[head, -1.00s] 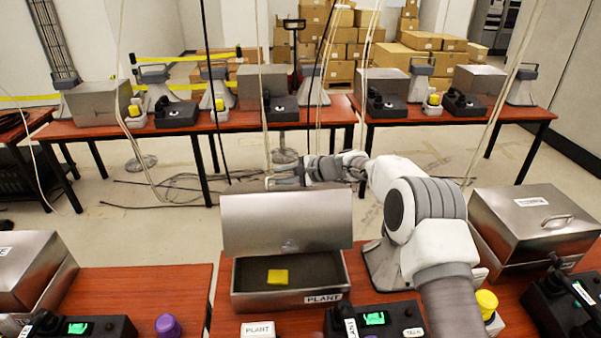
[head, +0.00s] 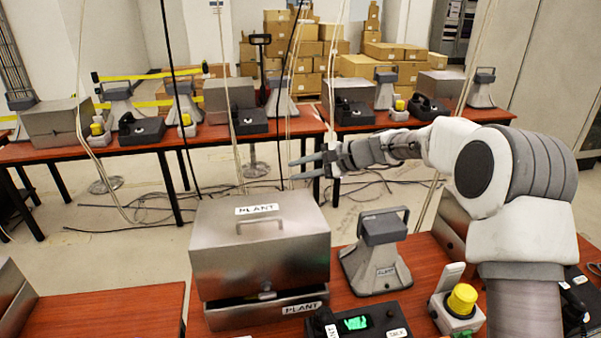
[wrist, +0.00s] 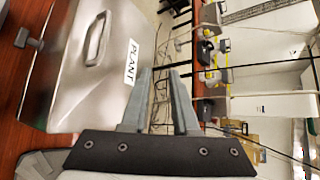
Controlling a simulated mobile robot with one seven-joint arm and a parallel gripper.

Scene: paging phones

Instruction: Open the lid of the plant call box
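The plant call box (head: 262,308) is a metal box on the red-brown table, low in the middle of the head view. Its lid (head: 215,262) is down, with a dark gap along the front between lid and base. The lid's top carries a handle (head: 259,221) and a PLANT label (head: 256,209). In the wrist view the lid (wrist: 75,85) lies on its side at the left, with its handle (wrist: 97,38) clear. My gripper (head: 296,169) is above and behind the lid, near its right back. Its fingers (wrist: 162,75) are apart, with nothing between them.
A grey desk unit (head: 375,255) labelled PLANT stands right of the box. A black unit (head: 350,325) with a green screen is in front, and a yellow-topped button (head: 461,300) is at the right. Thin cables hang behind the box. Back tables hold similar boxes.

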